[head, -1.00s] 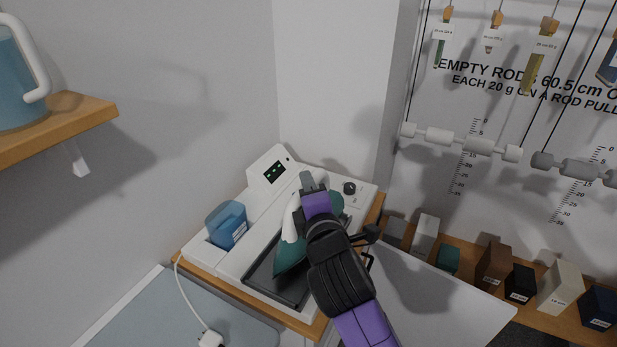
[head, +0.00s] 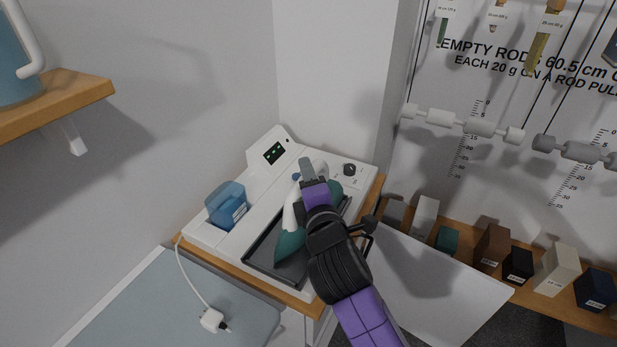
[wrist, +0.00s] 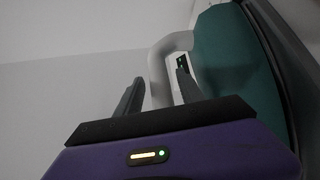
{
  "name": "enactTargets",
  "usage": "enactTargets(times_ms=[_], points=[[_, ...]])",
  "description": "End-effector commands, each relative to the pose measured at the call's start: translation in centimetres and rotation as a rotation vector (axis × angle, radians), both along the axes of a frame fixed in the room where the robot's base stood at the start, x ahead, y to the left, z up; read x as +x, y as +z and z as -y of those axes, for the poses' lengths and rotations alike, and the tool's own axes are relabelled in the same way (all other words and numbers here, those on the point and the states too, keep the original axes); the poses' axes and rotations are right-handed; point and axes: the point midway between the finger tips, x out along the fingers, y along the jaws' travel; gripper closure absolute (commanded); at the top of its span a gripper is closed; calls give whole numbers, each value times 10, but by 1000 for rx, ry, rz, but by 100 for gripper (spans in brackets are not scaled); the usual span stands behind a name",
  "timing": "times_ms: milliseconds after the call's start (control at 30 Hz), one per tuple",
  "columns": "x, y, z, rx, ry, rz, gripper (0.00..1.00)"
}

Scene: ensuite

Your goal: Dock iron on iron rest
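The iron has a teal body (head: 289,247) and a white handle (head: 289,217). It lies over the dark, tray-like iron rest (head: 262,262) on a white station; whether it sits fully in the rest is hard to tell. My gripper (head: 307,171) is over the rear of the iron and hides part of it. In the wrist view, my two fingers (wrist: 158,95) stand apart on either side of the white handle (wrist: 160,62), with slim gaps showing beside it. The teal body (wrist: 235,62) is to the right, beside a dark edge.
The white station (head: 218,243) carries a blue container (head: 227,205), a small display (head: 274,153) and a black knob (head: 349,170). A white plug (head: 211,320) lies on a grey-blue surface. Several blocks (head: 491,247) line a shelf at right. A wooden shelf (head: 60,100) juts out upper left.

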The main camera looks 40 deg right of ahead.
Motion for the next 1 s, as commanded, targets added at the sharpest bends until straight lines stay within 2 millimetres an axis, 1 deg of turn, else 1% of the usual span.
enactTargets(times_ms=[167,267,367,600,700,833,1000], points=[[0,4,0,0,0,0,55],[-9,2,-7,0,2,-1,55],[-25,4,-16,0,2,-1,55],[-67,8,-43,-1,3,-2,55],[-81,10,-51,1,3,-1,55],[-94,12,-59,0,2,-2,55],[-101,15,-63,0,0,0,55]])
